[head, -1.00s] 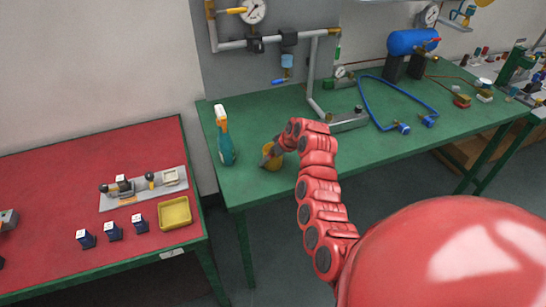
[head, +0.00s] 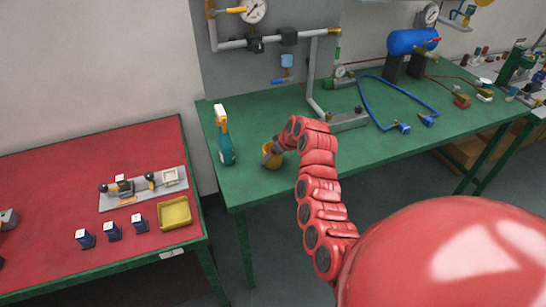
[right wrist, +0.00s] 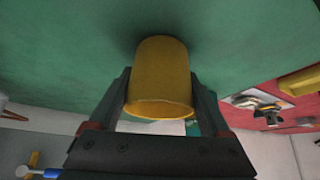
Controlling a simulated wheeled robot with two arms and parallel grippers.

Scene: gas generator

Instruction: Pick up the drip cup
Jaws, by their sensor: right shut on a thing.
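The drip cup is a small yellow cup (head: 274,160) at the near left part of the green table (head: 240,185). It is upright. My right gripper (head: 268,151) reaches down to it and partly hides it. In the right wrist view the yellow cup (right wrist: 160,70) sits between the two dark fingers (right wrist: 160,92), one on each side. The gripper is shut on it. A dark shadow lies close around the cup's base, and I cannot tell whether it touches the tabletop. My left gripper is not in view.
A pipe stand (head: 345,120) and a blue hose (head: 405,95) lie behind to the right. A red table (head: 60,180) with a yellow tray (head: 174,212) is at the left.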

